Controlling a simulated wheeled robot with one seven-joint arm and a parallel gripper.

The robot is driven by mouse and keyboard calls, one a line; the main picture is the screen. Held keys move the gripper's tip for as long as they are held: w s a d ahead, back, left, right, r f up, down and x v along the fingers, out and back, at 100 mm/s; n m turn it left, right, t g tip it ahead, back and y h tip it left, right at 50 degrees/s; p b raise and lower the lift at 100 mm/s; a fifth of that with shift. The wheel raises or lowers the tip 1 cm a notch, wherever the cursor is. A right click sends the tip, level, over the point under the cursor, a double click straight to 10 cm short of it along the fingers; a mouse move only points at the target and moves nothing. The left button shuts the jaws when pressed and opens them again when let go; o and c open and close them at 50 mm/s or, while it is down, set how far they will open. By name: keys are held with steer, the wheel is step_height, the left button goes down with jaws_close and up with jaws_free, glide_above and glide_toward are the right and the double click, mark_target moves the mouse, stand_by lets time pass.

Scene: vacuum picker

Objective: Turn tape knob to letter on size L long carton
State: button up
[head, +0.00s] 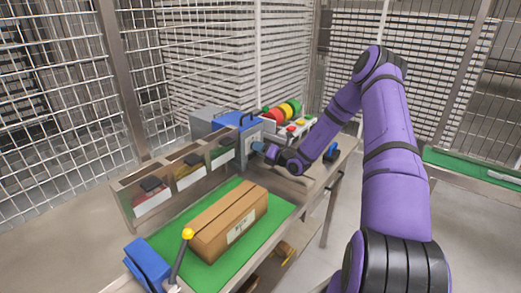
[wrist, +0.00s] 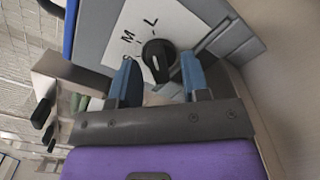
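The tape knob (wrist: 159,54) is a round black dial on a white plate marked S, M and L in the wrist view. A pale mark shows on its face, but I cannot tell for sure which letter it points to. My gripper (wrist: 158,62) is open, its two blue fingers apart on either side of the knob's near edge; contact cannot be told. In the head view my gripper (head: 258,147) is at the grey and blue machine (head: 247,140), and the knob is hidden. The long brown carton (head: 222,215) lies on a green mat; its label is too small to read.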

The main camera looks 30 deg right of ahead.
steer(key=v, duration=1)
steer(key=shift+s+d, duration=0.15)
steer(key=shift+s, duration=0.25)
steer(key=shift+r, duration=0.1)
steer(key=s+a+r+n+g+y, duration=0.3)
steer(key=a+r+n+g, duration=0.2)
steer(key=a+r+n, duration=0.35)
steer(key=s+a+r+n+g+y, duration=0.3)
steer(key=a+r+n+g, duration=0.2)
steer(key=a+r+n, duration=0.35)
steer(key=s+a+r+n+g+h, duration=0.45)
steer(key=s+a+r+n, duration=0.3)
steer(key=s+n, duration=0.3)
steer(key=s+d+r+n+t+h, duration=0.1)
steer(key=s+r+n+h, duration=0.3)
steer(key=s+n, duration=0.3)
steer(key=s+d+r+n+t+h, duration=0.1)
steer(key=s+r+n, duration=0.4)
steer(key=s, duration=0.5)
steer(key=n+t+h, duration=0.1)
steer(key=h, duration=0.1)
steer(key=shift+s+r+n+h, duration=0.2)
steer(key=shift+s+n+h, duration=0.15)
steer(key=shift+s, duration=0.05)
